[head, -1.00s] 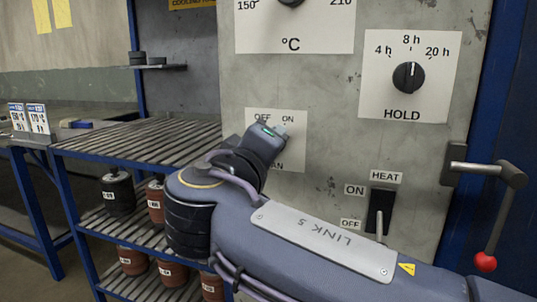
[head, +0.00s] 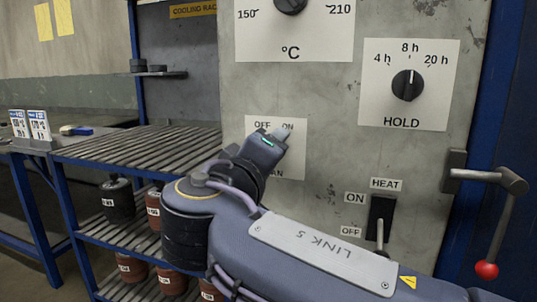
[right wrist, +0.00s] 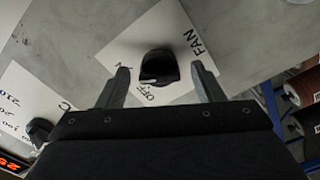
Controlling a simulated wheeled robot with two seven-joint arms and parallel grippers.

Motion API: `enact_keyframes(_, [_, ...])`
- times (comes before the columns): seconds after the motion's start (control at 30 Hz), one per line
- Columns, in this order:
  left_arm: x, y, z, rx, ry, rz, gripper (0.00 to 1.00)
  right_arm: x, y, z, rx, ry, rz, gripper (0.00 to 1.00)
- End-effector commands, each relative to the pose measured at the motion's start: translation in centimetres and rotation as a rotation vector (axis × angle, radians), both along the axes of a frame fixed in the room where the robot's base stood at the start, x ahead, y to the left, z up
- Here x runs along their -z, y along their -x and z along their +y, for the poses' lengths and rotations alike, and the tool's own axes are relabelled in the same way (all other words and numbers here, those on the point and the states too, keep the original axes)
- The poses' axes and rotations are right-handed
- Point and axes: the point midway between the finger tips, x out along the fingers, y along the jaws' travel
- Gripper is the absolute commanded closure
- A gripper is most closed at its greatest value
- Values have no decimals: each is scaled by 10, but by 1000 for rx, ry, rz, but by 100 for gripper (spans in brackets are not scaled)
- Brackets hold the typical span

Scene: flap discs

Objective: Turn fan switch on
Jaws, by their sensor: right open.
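The fan switch is a black rotary knob (right wrist: 158,68) on a white plate (right wrist: 140,40), seen in the right wrist view. The plate reads FAN and OFF, and the knob's pale mark faces the OFF side. In the head view the plate (head: 297,155) reads OFF and ON, and my right gripper hides the knob. My right gripper (head: 283,134) is in front of the plate. In the right wrist view its two fingers (right wrist: 160,80) are open, one on each side of the knob. I cannot tell whether they touch it. My left gripper is not in view.
On the same grey panel are a temperature dial (head: 291,4), a HOLD dial (head: 407,85) and a HEAT lever switch (head: 380,222). A handle with a red ball (head: 486,270) sticks out at right. A slatted rack (head: 140,150) stands at left.

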Motion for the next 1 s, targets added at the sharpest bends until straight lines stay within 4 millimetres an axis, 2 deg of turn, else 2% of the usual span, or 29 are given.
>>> enact_keyframes(0.3, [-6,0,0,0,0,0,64,-1,50,17,-5,0,-1,39])
enact_keyframes(0.43, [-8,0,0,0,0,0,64,-1,64,22,-4,-1,-1,39])
enact_keyframes(0.6, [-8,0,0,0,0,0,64,0,70,23,-1,-1,0,39])
enact_keyframes(1.0, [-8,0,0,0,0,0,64,0,70,23,-2,0,0,39])
